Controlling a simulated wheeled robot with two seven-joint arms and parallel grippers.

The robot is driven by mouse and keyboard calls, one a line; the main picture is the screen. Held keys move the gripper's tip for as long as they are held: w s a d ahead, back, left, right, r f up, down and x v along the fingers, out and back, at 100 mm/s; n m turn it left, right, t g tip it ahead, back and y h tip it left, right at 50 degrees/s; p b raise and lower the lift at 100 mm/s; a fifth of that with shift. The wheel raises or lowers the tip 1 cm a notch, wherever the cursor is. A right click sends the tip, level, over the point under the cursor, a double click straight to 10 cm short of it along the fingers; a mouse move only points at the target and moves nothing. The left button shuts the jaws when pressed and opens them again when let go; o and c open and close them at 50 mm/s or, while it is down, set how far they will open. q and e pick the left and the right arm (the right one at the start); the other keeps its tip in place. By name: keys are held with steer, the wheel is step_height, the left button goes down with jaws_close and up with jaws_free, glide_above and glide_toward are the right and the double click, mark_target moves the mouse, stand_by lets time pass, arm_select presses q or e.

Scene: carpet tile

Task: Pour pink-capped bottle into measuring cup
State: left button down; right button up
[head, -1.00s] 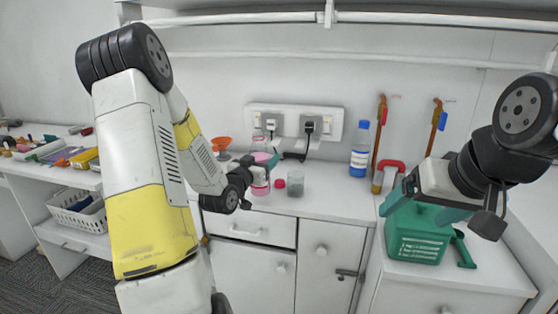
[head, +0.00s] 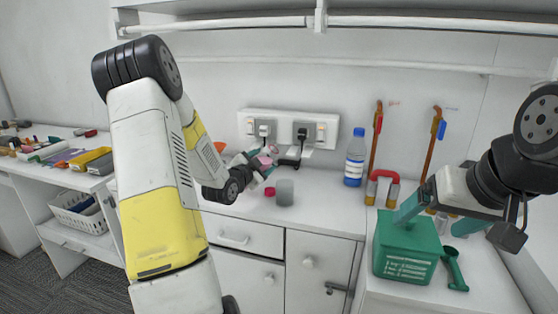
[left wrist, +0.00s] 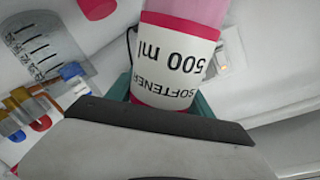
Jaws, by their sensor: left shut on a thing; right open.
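My left gripper (head: 256,163) is shut on the pink bottle (head: 268,154), holding it off the counter, behind and left of the measuring cup. My arm partly hides the bottle. In the left wrist view the bottle (left wrist: 176,58) has a white label reading "SOFTENER 500 ml" between the teal fingers. The clear measuring cup (head: 285,193) stands on the counter; it shows with black marks in the left wrist view (left wrist: 45,45). The loose pink cap (head: 269,191) lies just left of the cup. My right gripper (head: 425,212) is open over the green box.
A green box (head: 404,255) with a green scoop (head: 454,268) beside it is at the right. A blue-capped bottle (head: 355,158) and a red-handled item (head: 383,177) stand at the back. Wall sockets with plugs (head: 290,127) are behind the held bottle.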

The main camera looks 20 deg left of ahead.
arm_select(q)
steer(key=shift+a+f+m+y, duration=0.2)
steer(key=shift+a+f+m, duration=0.3)
steer(key=shift+m, duration=0.35)
steer(key=shift+a+f+m+y, duration=0.2)
steer(key=shift+a+f+m, duration=0.2)
steer(key=shift+f+m, duration=0.35)
steer(key=shift+a+f+m, duration=0.15)
steer(key=shift+f+m, duration=0.45)
steer(key=shift+m, duration=0.3)
steer(key=shift+a+r+m+y, duration=0.15)
steer(key=shift+m+y, duration=0.15)
steer(key=shift+m, duration=0.3)
steer(key=shift+m, duration=0.3)
steer(key=shift+r+m+y, duration=0.3)
steer(key=shift+r+m, duration=0.25)
steer(key=shift+m, duration=0.05)
stand_by(0.3)
